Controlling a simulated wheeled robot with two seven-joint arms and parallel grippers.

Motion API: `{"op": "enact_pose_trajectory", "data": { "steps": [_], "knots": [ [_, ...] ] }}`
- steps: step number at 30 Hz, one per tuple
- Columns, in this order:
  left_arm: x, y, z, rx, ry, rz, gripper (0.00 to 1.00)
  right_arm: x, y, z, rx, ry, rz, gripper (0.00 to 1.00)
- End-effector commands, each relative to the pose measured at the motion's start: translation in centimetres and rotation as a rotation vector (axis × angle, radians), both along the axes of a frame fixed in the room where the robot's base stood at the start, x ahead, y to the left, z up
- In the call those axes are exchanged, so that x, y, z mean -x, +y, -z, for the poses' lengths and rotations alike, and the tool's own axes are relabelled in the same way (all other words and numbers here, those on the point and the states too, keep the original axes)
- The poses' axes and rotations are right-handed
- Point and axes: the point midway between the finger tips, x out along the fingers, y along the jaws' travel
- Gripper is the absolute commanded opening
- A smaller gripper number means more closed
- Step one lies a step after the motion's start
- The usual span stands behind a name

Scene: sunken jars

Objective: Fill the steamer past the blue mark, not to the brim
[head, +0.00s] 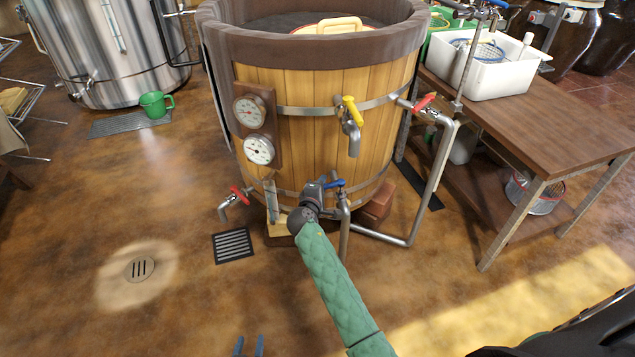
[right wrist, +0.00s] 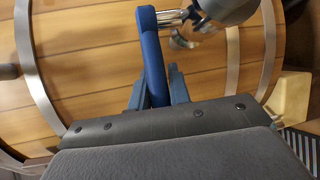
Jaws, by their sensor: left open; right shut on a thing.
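The steamer is a round wooden vat (head: 310,140) with metal hoops and a thick brown rim. A blue-handled valve (head: 336,184) sits on a pipe low on its front. My right gripper (head: 322,188) is there at the end of the green-sleeved arm. In the right wrist view, it is shut on the blue handle (right wrist: 151,50), which stands between its fingers. My left gripper (head: 248,346) shows only its two blue fingertips at the bottom edge, open and empty, away from the vat. I cannot make out a blue mark or a water level.
The vat also carries a yellow-handled tap (head: 350,108), red-handled valves at right (head: 424,103) and lower left (head: 240,196), and two dials (head: 249,113). A wooden bench (head: 550,120) stands at right. A floor grate (head: 233,246) lies before the vat; the left floor is open.

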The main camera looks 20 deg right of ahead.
Motion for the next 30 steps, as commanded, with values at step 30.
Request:
{"op": "enact_pose_trajectory", "data": {
  "steps": [30],
  "knots": [
    [10.8,1.3,11.4,-0.099,0.503,0.051,0.41,1.7,-0.9,0.0,0.000,0.002,-0.194,0.00]
  ]
}}
